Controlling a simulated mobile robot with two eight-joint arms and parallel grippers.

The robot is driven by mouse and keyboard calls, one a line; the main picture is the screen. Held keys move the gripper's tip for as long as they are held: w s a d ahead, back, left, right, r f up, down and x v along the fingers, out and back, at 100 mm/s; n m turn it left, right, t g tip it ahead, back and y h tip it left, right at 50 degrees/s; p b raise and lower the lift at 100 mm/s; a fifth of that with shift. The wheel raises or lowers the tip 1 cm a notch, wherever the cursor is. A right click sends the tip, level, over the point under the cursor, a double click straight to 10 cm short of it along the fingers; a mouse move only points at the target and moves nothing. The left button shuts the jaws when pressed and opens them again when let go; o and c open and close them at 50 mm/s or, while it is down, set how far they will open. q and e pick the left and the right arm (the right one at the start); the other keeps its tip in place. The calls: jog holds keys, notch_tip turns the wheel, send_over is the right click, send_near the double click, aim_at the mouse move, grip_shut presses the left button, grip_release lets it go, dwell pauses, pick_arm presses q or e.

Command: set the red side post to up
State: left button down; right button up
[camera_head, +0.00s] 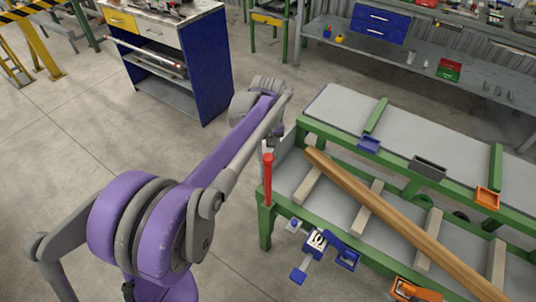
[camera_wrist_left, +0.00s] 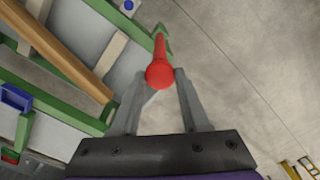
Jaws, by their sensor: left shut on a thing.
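The red side post (camera_head: 267,182) stands upright at the left end corner of the green-framed runout table (camera_head: 300,121). In the left wrist view the red post (camera_wrist_left: 160,72) shows end-on, its round top between my two grey fingers. My left gripper (camera_head: 275,143) reaches the post's upper end from behind and above, and in the left wrist view its fingers (camera_wrist_left: 160,82) are shut on the post. The fingertips are small and partly hidden in the head view. My right gripper is in neither view.
A long wooden beam (camera_head: 400,222) lies slanted across pale cross-bars on the table. Blue and orange clamp-like parts (camera_head: 345,253) sit along the near edge. A blue cabinet (camera_head: 207,65) stands behind my left arm. The floor left of the table is clear.

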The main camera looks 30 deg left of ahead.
pick_arm(q)
jog(key=shift+r, duration=0.25)
jog(key=shift+c, duration=1.9)
grip_release()
notch_tip(320, 180, up, 11)
jog(key=shift+p, duration=0.35)
jog(key=shift+f, duration=0.15)
jog(key=s+d+f+m+t, duration=0.2)
jog(key=s+d+f+m, duration=0.2)
jog(key=s+f, duration=0.3)
jog(key=s+d+f+m+t, duration=0.3)
jog(key=s+d+f, duration=0.3)
jog(key=s, duration=0.7)
jog(key=shift+s+d+f+m, duration=0.3)
jog(key=shift+s+f+m, duration=0.05)
jog(key=shift+f+m, duration=0.25)
